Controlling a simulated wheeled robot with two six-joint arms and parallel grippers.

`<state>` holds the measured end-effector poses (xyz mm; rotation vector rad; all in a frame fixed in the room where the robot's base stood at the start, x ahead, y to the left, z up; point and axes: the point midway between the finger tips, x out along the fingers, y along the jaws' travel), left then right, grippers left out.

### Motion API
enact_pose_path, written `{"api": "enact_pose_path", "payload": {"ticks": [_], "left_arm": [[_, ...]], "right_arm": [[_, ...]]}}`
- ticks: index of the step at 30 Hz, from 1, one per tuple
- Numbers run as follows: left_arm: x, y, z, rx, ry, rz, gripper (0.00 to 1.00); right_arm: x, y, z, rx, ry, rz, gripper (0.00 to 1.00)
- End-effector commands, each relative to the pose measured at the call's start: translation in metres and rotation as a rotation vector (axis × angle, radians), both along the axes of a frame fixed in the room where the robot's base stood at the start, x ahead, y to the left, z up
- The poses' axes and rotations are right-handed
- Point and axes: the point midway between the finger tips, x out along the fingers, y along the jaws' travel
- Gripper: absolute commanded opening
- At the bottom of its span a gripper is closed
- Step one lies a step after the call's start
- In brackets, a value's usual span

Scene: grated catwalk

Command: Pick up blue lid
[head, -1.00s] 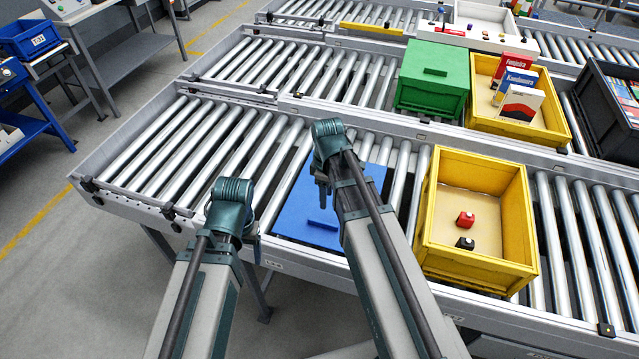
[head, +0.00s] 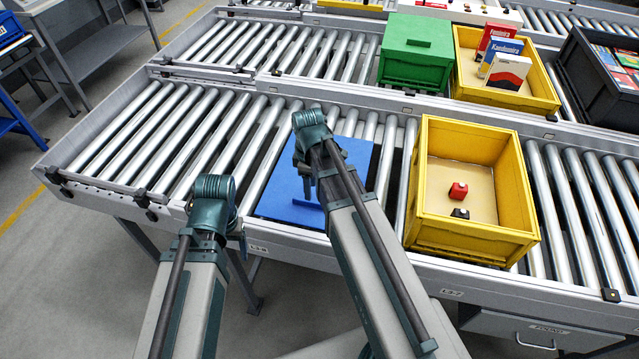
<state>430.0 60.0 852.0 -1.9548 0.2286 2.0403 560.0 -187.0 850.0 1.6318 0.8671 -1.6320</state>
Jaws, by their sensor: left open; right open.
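The blue lid (head: 283,197) lies flat on the rollers of the near conveyor, by its front edge, left of the open yellow bin. A small raised blue handle shows near its front right. My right gripper (head: 304,183) is above the lid, pointing down, open and empty; its arm hides the lid's right front part. My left gripper (head: 237,238) is at the conveyor's front edge, left of the lid. It is open, and mostly hidden behind its own wrist. Neither gripper visibly touches the lid.
The near yellow bin (head: 412,211) holds a red and a black item. Behind stand a lidded green bin (head: 416,50), a yellow bin (head: 556,96) with boxes and a dark bin (head: 570,62). The rollers (head: 150,125) left of the lid are bare.

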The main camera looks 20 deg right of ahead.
Motion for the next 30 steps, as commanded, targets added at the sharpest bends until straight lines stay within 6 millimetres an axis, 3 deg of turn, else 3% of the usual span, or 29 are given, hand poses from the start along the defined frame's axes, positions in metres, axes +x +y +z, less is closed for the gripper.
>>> {"api": "enact_pose_path", "payload": {"ticks": [1,11,22,30], "left_arm": [[0.000,0.000,-0.007,0.000,0.000,0.000,0.72],[0.000,0.000,-0.013,0.000,0.000,0.000,0.72],[0.000,0.000,-0.056,0.000,0.000,0.000,0.72],[0.000,0.000,-0.058,0.000,0.000,-0.001,0.72]], "right_arm": [[0.000,0.000,-0.007,0.000,0.000,0.000,0.50],[0.000,0.001,-0.013,0.000,0.000,0.000,0.50],[0.001,0.007,-0.056,0.000,0.000,0.000,0.50],[0.001,0.006,-0.058,0.000,0.000,0.000,0.50]]}}
